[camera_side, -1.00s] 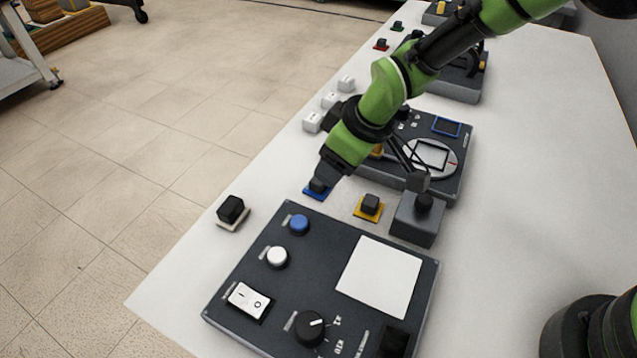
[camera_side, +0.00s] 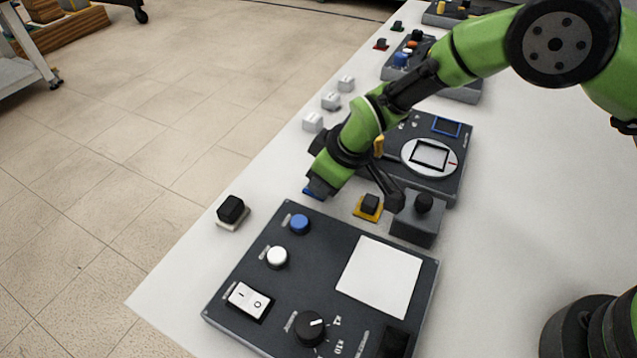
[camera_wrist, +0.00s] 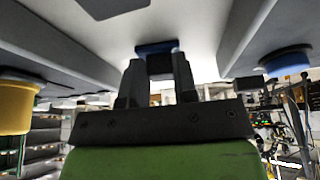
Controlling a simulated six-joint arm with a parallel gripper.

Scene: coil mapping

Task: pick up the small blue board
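The small blue board (camera_side: 311,191) lies on the white table, just beyond the large dark panel. In the side view my gripper (camera_side: 320,184) is right over it and hides most of it, including its black block. In the wrist view the blue board (camera_wrist: 157,47) shows beyond the fingertips. Its black block (camera_wrist: 160,65) sits between the two fingers of my gripper (camera_wrist: 159,72), with one finger close on each side. I cannot tell whether the fingers press on the block. The board appears to be still at the table surface.
A yellow board (camera_side: 368,208) with a black block and a grey box (camera_side: 416,219) stand close on the right. The dark panel (camera_side: 325,226) is nearest in front. A white board (camera_side: 233,217) lies left. A panel with a round dial (camera_side: 432,158) stands behind.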

